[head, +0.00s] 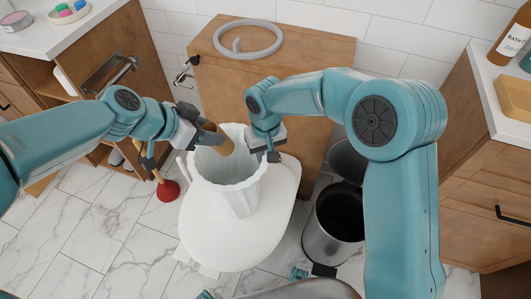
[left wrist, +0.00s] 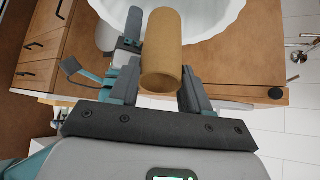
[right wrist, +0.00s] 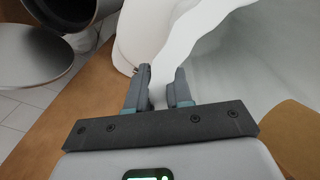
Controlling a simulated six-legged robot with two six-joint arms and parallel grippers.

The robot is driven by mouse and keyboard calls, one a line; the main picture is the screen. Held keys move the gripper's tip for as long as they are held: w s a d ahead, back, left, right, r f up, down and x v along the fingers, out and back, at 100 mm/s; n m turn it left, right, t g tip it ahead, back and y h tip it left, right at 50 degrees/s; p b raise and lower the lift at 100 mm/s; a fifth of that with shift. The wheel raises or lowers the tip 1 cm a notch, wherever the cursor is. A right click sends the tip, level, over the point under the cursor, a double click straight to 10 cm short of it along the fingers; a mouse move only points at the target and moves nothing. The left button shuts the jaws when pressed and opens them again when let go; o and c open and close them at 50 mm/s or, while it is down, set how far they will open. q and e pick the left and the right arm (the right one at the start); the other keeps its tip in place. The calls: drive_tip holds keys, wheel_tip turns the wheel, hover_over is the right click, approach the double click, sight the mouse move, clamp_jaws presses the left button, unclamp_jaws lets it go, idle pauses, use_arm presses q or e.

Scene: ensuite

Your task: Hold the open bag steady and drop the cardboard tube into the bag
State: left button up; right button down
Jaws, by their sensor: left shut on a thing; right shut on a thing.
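The white open bag (head: 232,185) stands upright on the round white toilet lid (head: 275,215), its mouth facing up. My left gripper (head: 203,132) is shut on the brown cardboard tube (head: 222,143), which is tilted over the bag's mouth. The tube also shows between the fingers in the left wrist view (left wrist: 162,45), with the bag's rim (left wrist: 215,20) beyond it. My right gripper (head: 264,150) is shut on the bag's rim at the right. In the right wrist view the fingers pinch the white bag wall (right wrist: 180,50). The tube's far end is partly hidden in the head view.
A steel bin (head: 335,215) with an open lid stands right of the toilet. A red plunger (head: 167,188) stands at left. A wooden cabinet (head: 265,70) with a grey ring (head: 247,38) is behind. Counters flank both sides.

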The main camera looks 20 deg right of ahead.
use_arm(q)
drive_tip(key=shift+f, duration=2.9)
drive_tip(key=o, duration=1.1)
drive_tip(key=v, duration=1.2)
drive_tip(key=shift+s+r, duration=0.1)
